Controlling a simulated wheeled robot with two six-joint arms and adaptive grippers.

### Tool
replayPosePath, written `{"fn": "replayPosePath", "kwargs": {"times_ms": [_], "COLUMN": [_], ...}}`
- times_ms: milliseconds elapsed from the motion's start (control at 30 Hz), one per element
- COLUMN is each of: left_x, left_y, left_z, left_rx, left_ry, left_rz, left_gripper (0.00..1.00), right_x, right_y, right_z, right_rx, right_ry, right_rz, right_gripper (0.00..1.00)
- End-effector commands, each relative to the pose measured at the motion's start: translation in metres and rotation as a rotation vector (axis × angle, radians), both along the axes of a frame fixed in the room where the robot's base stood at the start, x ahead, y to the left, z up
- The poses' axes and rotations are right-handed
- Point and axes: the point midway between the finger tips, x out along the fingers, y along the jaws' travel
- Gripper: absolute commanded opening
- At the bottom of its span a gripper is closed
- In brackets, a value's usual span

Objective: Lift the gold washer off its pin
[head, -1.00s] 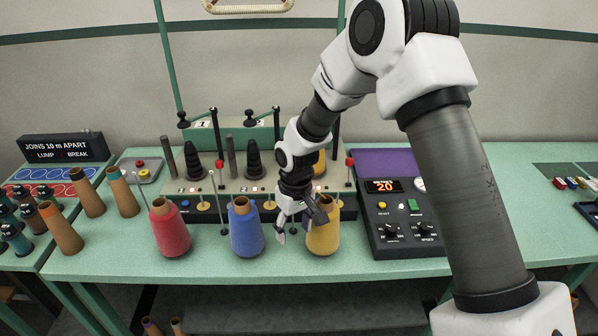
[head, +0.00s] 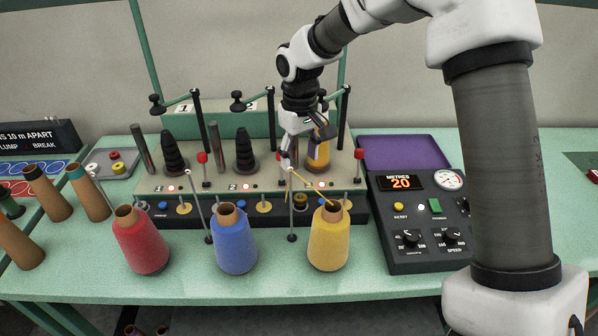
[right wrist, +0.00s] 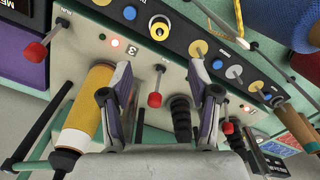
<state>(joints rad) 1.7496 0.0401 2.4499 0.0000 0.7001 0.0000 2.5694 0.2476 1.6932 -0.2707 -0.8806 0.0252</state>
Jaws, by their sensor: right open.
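The gold washer (head: 301,202) is a small bright yellow ring on the dark front strip of the winding machine, behind the yellow cone. It also shows in the right wrist view (right wrist: 159,28), at the top, around a pin, face toward the camera. My right gripper (head: 303,148) is open, above and behind the washer, over the machine's third station. In the right wrist view its two fingers (right wrist: 160,108) are spread apart with nothing held between them, and the washer lies beyond the fingertips. My left gripper is not in view.
A yellow-wound bobbin (right wrist: 92,105) stands close beside the fingers. A red-tipped lever (right wrist: 155,98) shows between them. The yellow cone (head: 328,242), blue cone (head: 236,245) and red cone (head: 141,245) stand in front. Yellow yarn (head: 312,186) slants up from the yellow cone. A control box (head: 415,225) sits right.

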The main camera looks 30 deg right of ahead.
Motion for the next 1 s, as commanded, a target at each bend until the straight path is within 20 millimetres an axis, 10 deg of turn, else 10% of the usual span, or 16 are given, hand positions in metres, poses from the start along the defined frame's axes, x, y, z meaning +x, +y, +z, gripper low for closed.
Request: {"fn": "replayPosePath", "kwargs": {"times_ms": [200,1000], "left_x": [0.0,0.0], "left_y": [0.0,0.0], "left_z": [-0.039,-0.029], "left_rx": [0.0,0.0], "left_ry": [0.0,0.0], "left_rz": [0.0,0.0], "left_gripper": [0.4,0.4], "right_x": [0.0,0.0], "right_y": [0.0,0.0], "right_z": [-0.039,-0.115], "right_rx": [0.0,0.0], "right_ry": [0.0,-0.001], "right_rz": [0.0,0.0], "right_gripper": [0.61,0.61]}}
